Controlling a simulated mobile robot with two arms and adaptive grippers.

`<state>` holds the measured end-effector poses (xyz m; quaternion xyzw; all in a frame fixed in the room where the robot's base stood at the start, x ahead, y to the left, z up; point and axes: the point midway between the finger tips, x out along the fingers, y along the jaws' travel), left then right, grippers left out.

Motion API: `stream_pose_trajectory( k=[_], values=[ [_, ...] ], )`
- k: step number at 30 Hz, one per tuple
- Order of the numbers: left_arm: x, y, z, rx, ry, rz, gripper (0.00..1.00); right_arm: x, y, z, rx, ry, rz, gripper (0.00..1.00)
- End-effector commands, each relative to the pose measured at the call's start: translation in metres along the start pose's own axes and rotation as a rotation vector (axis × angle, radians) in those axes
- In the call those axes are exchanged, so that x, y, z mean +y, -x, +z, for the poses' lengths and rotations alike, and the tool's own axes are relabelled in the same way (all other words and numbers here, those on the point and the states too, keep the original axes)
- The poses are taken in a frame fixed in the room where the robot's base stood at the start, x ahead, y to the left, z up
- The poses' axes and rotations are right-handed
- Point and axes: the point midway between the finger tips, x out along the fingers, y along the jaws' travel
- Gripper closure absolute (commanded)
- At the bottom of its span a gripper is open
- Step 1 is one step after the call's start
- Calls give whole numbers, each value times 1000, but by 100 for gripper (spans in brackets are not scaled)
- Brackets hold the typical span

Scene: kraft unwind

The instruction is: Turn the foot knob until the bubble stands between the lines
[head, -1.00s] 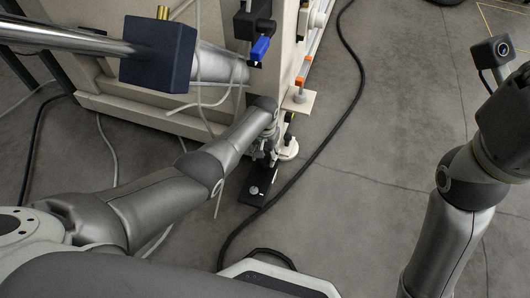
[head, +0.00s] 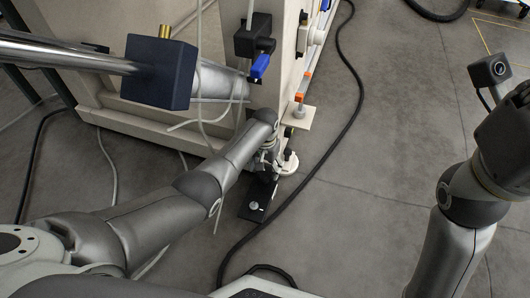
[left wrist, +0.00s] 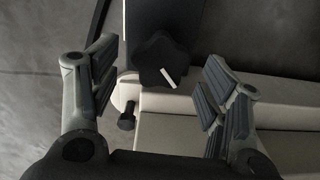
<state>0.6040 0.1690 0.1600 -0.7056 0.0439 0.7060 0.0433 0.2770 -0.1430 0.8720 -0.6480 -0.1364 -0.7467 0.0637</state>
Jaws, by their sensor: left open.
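A black lobed foot knob (left wrist: 160,62) with a white mark shows in the left wrist view, in front of a dark plate. My left gripper (left wrist: 160,70) is open, with one finger on each side of the knob and a gap to it on both sides. In the head view my left gripper (head: 266,158) is low at the corner of the machine, mostly hidden by its own wrist. A pale round foot (head: 288,163) stands beside it. I cannot make out the bubble or its lines. My right gripper is not in view.
The cream machine frame (head: 140,124) stands behind my left arm. A blue-handled valve (head: 260,66) and a pale bracket (head: 299,117) stick out above the gripper. A black cable (head: 340,130) runs along the floor. The floor to the right is largely clear.

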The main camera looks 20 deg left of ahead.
Motion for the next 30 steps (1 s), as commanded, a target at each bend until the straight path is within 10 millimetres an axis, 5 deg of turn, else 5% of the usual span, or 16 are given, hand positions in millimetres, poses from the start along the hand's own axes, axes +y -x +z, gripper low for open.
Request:
stream_pose_trajectory(
  k=[18, 30],
  values=[
    [0, 90, 0, 3, 0, 0, 31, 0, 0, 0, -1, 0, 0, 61],
    [0, 105, 0, 0, 1, -1, 31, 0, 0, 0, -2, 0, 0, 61]
  ],
)
